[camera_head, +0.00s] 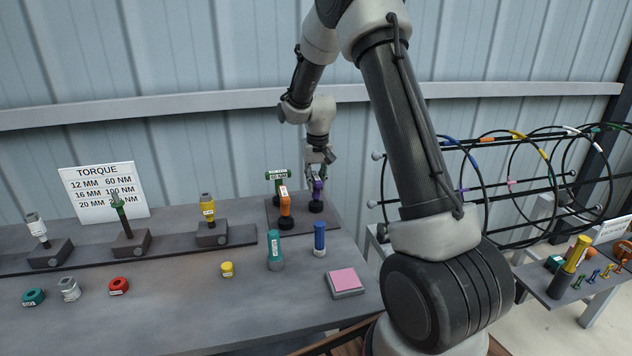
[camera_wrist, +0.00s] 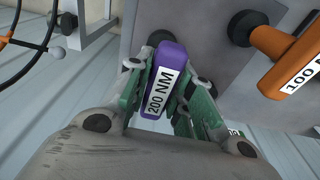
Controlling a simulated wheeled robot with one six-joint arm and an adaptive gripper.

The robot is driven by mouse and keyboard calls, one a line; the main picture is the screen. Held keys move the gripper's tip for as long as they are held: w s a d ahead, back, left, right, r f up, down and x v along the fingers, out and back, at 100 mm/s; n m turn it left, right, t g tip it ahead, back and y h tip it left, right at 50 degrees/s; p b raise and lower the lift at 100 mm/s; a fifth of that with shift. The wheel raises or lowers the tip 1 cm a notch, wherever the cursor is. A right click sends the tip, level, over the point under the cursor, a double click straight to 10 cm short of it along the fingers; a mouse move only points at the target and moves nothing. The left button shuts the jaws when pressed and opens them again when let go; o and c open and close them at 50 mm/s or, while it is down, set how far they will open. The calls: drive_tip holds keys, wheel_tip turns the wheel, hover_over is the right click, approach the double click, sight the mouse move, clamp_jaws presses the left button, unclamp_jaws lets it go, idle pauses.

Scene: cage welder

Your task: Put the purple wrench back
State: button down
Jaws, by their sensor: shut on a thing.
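The purple wrench (camera_head: 318,188) stands upright at the right side of a dark square base plate (camera_head: 296,224) at the back right of the table. In the wrist view the wrench (camera_wrist: 168,68) carries a white label reading 200 NM. My gripper (camera_head: 318,174) reaches down from above, and its green fingers (camera_wrist: 165,95) are shut around the wrench's head from both sides. The wrench's lower end is mostly hidden in the wrist view. In the head view it appears to stand on a black round foot on the plate; I cannot tell whether it is fully seated.
An orange wrench (camera_head: 286,203), labelled 100 NM in the wrist view (camera_wrist: 293,62), stands close left of the purple one. A green wrench (camera_head: 278,182) stands behind it. Teal (camera_head: 274,245) and blue (camera_head: 320,238) sockets stand in front. A pink-topped block (camera_head: 345,281) lies nearer.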

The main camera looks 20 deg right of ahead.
drive_tip(key=shift+f, duration=0.1)
drive_tip(key=c, duration=1.3)
unclamp_jaws()
drive_tip(key=shift+o, duration=0.2)
wheel_tip(320, 180, up, 12)
drive_tip(key=s, duration=0.1)
drive_tip(key=s+r+t, duration=0.1)
drive_tip(key=s+r, duration=0.7)
drive_tip(key=s, duration=0.2)
drive_tip(key=s+a+n+t, duration=0.1)
drive_tip(key=s+n, duration=0.1)
drive_tip(key=s, duration=2.3)
drive_tip(key=shift+s+a+r+t, duration=0.2)
drive_tip(key=shift+a+r+t, duration=0.15)
drive_tip(key=shift+a+t, duration=0.05)
